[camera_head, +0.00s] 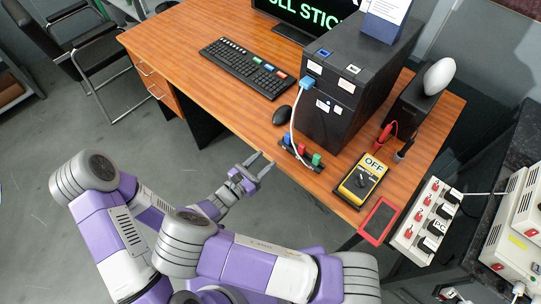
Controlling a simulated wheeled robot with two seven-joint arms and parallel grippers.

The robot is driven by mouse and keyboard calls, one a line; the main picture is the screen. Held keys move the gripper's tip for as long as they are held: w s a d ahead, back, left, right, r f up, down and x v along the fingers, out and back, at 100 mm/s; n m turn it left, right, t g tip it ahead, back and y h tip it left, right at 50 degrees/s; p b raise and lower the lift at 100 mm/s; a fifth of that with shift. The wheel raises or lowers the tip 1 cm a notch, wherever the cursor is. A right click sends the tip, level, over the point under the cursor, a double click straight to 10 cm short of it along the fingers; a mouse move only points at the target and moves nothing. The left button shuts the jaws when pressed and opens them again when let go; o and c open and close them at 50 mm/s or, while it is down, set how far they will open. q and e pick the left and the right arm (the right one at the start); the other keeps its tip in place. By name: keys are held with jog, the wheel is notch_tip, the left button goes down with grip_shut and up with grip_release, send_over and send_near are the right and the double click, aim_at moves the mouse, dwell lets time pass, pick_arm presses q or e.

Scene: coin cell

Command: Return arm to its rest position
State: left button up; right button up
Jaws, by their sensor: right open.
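My right gripper (262,164) is open, with its two fingers apart and nothing visible between them. It is beside the front edge of the wooden desk (185,55), near the small rack of coloured pieces. My purple and grey arms fill the lower left and lower middle of the head view. My left gripper is not in view. I cannot make out a coin cell.
On the desk are a keyboard (248,67), a mouse (282,115), a black computer tower (350,85), the coloured rack (302,153) and a yellow meter marked OFF (361,180). A red-framed pad (378,220) and a switch strip (427,220) lie right.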

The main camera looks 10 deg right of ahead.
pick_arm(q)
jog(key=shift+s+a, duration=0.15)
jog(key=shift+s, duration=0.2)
pick_arm(e)
jog(key=shift+v, duration=0.95)
jog(key=s+d+f+m+g+y+p, duration=0.1)
jog(key=s+d+f+m+g+y, duration=0.3)
jog(key=s+d+f+g, duration=0.6)
jog(key=s+a+f+m+g+y+p, duration=0.2)
jog(key=s+a+f+m+g+y, duration=0.4)
jog(key=s+m+y, duration=0.6)
pick_arm(q)
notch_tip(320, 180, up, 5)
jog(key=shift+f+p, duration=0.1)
jog(key=shift+p, duration=0.85)
pick_arm(e)
jog(key=w+r+m+t+y, duration=0.3)
jog(key=w+m+t, duration=0.2)
jog(key=m, duration=0.6)
jog(key=shift+w+a+r+m+t, duration=0.3)
jog(key=shift+w+a+t, duration=0.1)
jog(key=shift+t, duration=0.1)
